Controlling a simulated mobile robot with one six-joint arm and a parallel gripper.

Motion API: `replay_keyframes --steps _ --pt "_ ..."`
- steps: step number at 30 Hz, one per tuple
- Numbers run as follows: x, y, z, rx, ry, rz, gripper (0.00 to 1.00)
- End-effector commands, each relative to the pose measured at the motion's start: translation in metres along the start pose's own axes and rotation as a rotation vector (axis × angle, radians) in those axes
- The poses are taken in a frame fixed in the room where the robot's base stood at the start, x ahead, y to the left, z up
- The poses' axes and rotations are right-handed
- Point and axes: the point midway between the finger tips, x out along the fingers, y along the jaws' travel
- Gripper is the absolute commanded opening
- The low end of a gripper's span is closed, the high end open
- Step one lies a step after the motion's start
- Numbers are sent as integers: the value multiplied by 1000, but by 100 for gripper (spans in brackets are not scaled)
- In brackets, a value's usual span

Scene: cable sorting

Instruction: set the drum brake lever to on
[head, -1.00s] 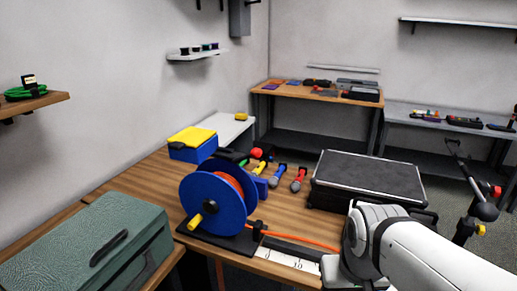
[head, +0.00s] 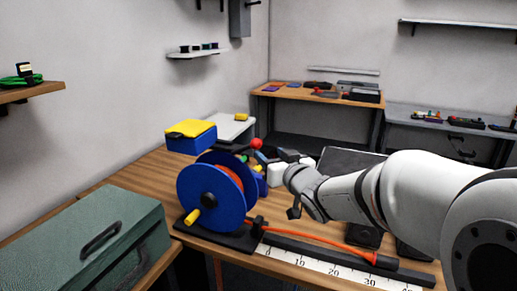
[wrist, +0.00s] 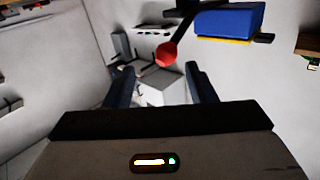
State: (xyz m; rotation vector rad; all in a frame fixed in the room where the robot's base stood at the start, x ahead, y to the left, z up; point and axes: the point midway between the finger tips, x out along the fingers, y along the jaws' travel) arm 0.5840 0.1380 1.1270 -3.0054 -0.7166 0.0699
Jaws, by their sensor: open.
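The cable drum (head: 196,190) is a blue reel with orange cable on a black base at the bench's front. Its brake lever ends in a red ball knob (head: 256,144) just behind the drum, with the lower lever partly hidden. My gripper (head: 275,157) is behind and right of the drum, close to the knob. In the wrist view the red knob (wrist: 166,54) on its dark rod shows just beyond and between my two spread fingers (wrist: 162,85). The jaws are open and empty. I cannot read any on or off marking.
A blue box with a yellow lid (head: 190,137) stands behind the drum. A green toolbox (head: 85,240) is at front left. A dark case (head: 345,160) is partly behind my arm. Orange cable (head: 320,242) runs along a ruler strip (head: 335,272) at the front edge.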

Motion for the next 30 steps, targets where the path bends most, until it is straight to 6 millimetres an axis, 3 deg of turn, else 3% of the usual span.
replay_keyframes --steps 5,18,30 --pt "14 -8 -4 4 30 -37 50" --pt "76 -10 -6 4 30 -35 50" --pt "82 -10 -6 3 30 -35 48"
